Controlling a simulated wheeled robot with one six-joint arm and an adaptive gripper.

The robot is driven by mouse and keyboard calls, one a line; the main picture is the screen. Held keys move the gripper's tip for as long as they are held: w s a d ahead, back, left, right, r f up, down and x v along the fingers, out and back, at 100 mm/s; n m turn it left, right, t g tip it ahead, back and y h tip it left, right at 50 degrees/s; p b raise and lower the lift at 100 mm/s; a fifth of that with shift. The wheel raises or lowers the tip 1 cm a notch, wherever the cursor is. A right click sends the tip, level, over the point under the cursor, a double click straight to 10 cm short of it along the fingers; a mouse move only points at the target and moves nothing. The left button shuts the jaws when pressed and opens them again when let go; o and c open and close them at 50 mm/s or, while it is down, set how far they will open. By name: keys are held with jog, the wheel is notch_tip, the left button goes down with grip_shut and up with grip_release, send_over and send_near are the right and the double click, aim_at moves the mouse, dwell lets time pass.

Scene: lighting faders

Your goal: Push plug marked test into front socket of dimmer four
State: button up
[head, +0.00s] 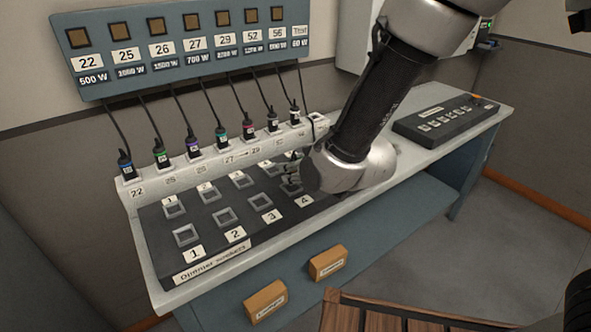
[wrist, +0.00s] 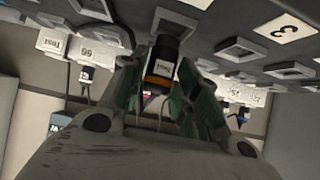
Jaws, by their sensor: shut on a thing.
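My gripper (head: 293,174) is over the right end of the black dimmer panel (head: 238,242), by the label 4 (head: 304,201). In the wrist view its green-sided fingers (wrist: 163,88) are shut on a dark plug (wrist: 165,52) with an orange band and a small white label, too blurred to read surely. The plug's dark end points at a grey square socket frame (wrist: 183,22) and overlaps it in the picture. I cannot tell whether it is inside. In the head view my gripper and arm hide the plug and dimmer four's front socket.
Several corded plugs (head: 192,146) stand in the white rack (head: 150,188) behind the panel, below a blue wattage board (head: 190,40). Open sockets (head: 225,217) lie left of my gripper. A black control box (head: 445,122) sits right. Two small boxes (head: 265,302) are below the front edge.

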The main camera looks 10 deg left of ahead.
jog(key=shift+s+d+f, duration=0.1)
jog(key=shift+f, duration=1.1)
dwell(1.5)
jog(key=o, duration=1.2)
jog(key=v, duration=1.2)
jog(key=s+d+f+g+h, duration=0.4)
jog(key=s+d+f+g, duration=0.1)
jog(key=s, duration=0.2)
jog(key=d+r+m+h, duration=0.1)
jog(key=d+r+m, duration=0.2)
jog(key=d, duration=1)
jog(key=s+d+r+m+t+h, duration=0.1)
jog(key=d+r+m+h, duration=0.1)
jog(key=d+r, duration=0.7)
jog(key=d+r+m+t+h, duration=0.1)
jog(key=d+r+m, duration=0.3)
jog(key=d, duration=1.2)
jog(key=shift+s+d+r+m, duration=0.1)
jog(key=shift+d+r+m, duration=0.1)
jog(key=shift+r, duration=0.35)
jog(key=shift+s+d+r+m, duration=0.1)
jog(key=shift+d+r+m, duration=0.1)
jog(key=shift+r, duration=0.4)
